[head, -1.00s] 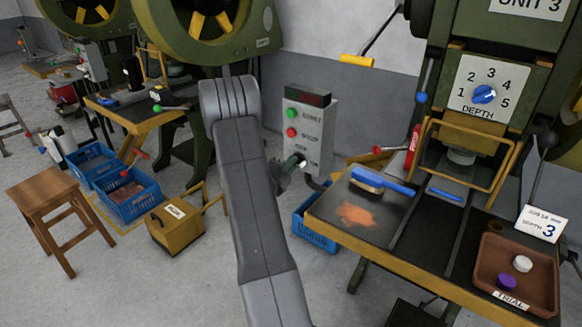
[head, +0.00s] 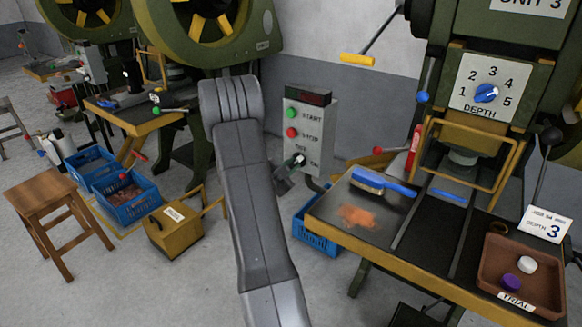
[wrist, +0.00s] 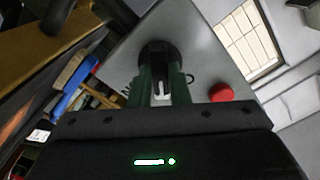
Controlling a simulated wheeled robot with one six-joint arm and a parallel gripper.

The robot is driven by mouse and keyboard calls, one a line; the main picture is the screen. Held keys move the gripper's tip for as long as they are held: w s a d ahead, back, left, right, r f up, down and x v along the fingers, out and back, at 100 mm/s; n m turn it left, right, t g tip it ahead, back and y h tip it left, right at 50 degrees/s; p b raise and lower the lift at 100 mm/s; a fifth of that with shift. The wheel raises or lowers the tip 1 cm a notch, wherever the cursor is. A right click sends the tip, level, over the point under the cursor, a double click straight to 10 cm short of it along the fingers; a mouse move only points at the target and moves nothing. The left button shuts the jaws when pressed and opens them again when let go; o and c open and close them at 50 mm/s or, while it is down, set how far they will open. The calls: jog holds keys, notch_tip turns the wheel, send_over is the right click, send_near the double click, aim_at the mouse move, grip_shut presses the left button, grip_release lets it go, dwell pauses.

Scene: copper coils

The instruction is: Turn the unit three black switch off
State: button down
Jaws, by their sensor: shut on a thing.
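The unit three control box (head: 312,125) is light grey, with a green button (head: 292,112), a red button (head: 292,132) and the black switch (head: 299,158) at its lower part. My gripper (head: 290,167) is at this switch, reaching in from below left. In the wrist view the green-padded fingers of my gripper (wrist: 160,84) are closed on the sides of the switch knob, with its round black base (wrist: 158,52) and a white mark between the fingers. The red button (wrist: 220,92) is to the right. The fingers hide part of the switch lettering.
The press table (head: 340,238) with a blue-handled brush (head: 382,183) and a brown tray (head: 550,293) is to the right. A blue crate (head: 312,238) is below the box. A yellow toolbox (head: 176,232) and a wooden stool (head: 48,185) stand on the floor at left.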

jog(key=n+p, duration=0.1)
jog(key=n, duration=0.2)
jog(key=shift+n, duration=0.3)
jog(key=shift+n+p, duration=0.5)
jog(key=shift+n, duration=1.4)
jog(key=c, duration=1.4)
grip_release()
jog(key=shift+o, duration=0.2)
jog(key=v, duration=1.4)
jog(key=shift+b, duration=0.3)
